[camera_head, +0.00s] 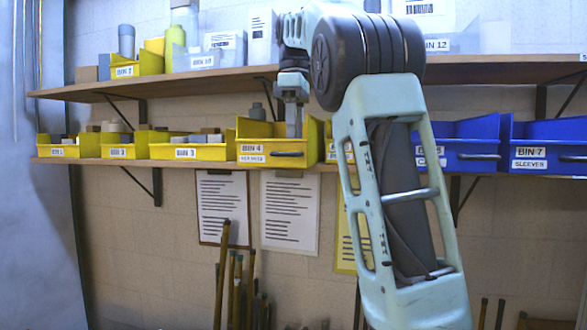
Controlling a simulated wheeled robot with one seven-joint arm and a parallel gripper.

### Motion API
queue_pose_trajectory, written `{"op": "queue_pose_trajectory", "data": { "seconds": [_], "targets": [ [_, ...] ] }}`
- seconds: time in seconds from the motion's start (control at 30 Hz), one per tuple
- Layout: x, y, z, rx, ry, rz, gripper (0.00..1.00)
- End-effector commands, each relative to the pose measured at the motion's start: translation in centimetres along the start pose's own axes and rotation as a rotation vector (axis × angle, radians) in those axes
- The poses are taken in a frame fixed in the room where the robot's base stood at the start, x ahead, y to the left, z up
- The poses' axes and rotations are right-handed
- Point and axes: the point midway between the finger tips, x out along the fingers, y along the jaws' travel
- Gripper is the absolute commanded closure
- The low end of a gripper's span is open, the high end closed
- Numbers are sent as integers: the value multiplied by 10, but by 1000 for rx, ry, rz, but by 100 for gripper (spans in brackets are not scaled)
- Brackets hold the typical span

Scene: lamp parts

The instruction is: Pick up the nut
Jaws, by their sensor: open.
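My gripper (292,126) reaches down over the yellow bin labelled BIN 4 (272,154) on the lower shelf. It is open, and its fingers point downward near the right part of that bin. The fingertips are partly hidden behind the bin's front wall. I cannot make out the nut; the inside of BIN 4 is hidden by its front wall.
More yellow bins (186,152) stand to the left, with blue bins (552,146) to the right. The upper shelf (215,77) holds bins, bottles and boxes close around my arm. Papers and long rods (222,275) are below the lower shelf (205,163).

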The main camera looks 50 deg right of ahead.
Motion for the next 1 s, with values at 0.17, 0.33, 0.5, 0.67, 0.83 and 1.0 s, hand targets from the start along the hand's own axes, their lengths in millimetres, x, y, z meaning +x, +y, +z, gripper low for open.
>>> {"op": "queue_pose_trajectory", "data": {
  "seconds": [0.17,0.33,0.5,0.67,0.83,1.0],
  "targets": [
    [16,0,0,-1,-1,-2,50],
    [39,0,1,-2,-1,-3,50],
    [51,0,1,-1,-1,0,50],
    [52,0,1,-1,-1,1,50],
    [52,0,1,0,-1,1,78],
    [52,0,1,0,-1,1,98]
  ]
}}
